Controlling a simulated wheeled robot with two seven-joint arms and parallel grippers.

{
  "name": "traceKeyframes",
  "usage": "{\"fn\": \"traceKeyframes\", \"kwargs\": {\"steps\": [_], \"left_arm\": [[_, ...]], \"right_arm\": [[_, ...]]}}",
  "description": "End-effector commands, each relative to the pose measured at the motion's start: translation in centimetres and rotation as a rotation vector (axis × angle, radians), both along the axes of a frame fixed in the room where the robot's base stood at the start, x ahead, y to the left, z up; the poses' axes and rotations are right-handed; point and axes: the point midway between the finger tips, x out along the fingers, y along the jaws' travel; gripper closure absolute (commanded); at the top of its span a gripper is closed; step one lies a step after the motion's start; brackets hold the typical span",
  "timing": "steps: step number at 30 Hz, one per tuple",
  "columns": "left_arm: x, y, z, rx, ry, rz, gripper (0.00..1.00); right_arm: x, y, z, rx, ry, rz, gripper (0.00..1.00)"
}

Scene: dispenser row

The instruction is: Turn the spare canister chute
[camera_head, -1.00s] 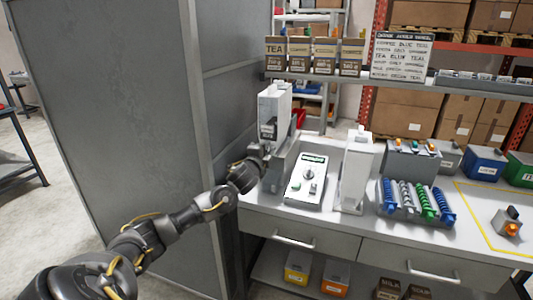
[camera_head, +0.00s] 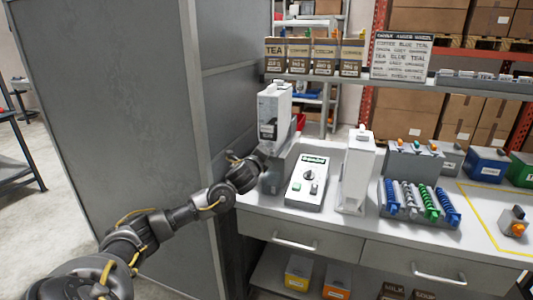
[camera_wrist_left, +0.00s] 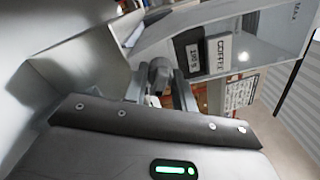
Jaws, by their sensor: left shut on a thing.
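A tall white and grey canister dispenser (camera_head: 272,118) stands at the left end of the counter, beside the grey cabinet. My left gripper (camera_head: 264,154) is at its lower front. In the left wrist view, my left gripper (camera_wrist_left: 159,88) has its two fingers on either side of a rounded grey knob-like part (camera_wrist_left: 159,70) and is shut on it. I cannot tell whether this part is the chute itself; the head view hides it behind the gripper. Labels on the dispenser side show in the wrist view, one reading like coffee (camera_wrist_left: 219,50). My right gripper is not in view.
A control box with a dial (camera_head: 308,182) and a second white dispenser (camera_head: 356,170) stand to the right. Further right is a rack of blue, white and green coils (camera_head: 418,205). The tall grey cabinet (camera_head: 130,110) closes off the left side. A shelf of boxes (camera_head: 313,57) hangs behind.

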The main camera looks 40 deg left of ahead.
Motion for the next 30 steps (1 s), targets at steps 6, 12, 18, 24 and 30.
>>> {"fn": "traceKeyframes", "kwargs": {"steps": [6,12,18,24,30], "left_arm": [[0.0,-0.1,-0.1,0.007,0.004,-0.001,0.96],[0.0,-0.1,-0.1,0.006,0.004,-0.001,0.96],[0.0,0.0,-0.1,0.005,0.004,-0.001,0.67],[-0.3,-0.2,-0.2,0.006,0.003,-0.002,0.67],[-3.1,-1.1,-0.4,0.008,0.004,-0.004,0.67]], "right_arm": [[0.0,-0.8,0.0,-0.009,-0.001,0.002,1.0],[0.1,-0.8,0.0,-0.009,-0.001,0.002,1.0],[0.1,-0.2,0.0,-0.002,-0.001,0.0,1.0],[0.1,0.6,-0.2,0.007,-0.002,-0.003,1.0],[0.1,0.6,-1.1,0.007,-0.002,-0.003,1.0]]}}
